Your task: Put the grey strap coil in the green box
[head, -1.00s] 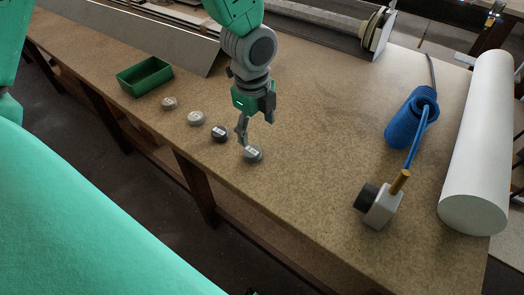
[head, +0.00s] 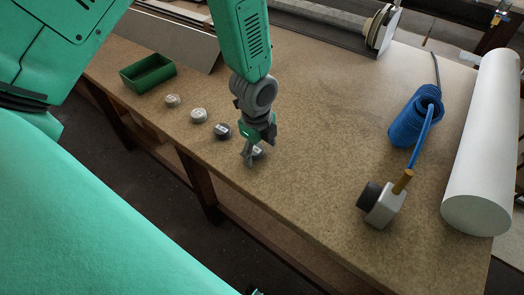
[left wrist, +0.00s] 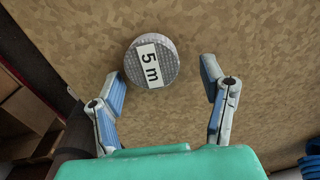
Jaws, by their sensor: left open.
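The grey strap coil (head: 259,151) lies flat on the brown table near its front edge, at the near end of a row of coils. My left gripper (head: 256,156) is open over it and partly hides it in the head view. In the left wrist view the coil (left wrist: 151,62) shows a white "5 m" label and lies slightly ahead of the open fingers (left wrist: 163,78), nearer the left one. Nothing is held. The green box (head: 148,75) is an open rectangular tray on the table at the upper left. My right gripper is not in view.
A dark coil (head: 222,131) and two lighter coils (head: 198,115) (head: 172,100) lie between the gripper and the box. A blue hose coil (head: 413,120), a grey tool (head: 382,205) and a white roll (head: 485,150) are on the right. The middle of the table is clear.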

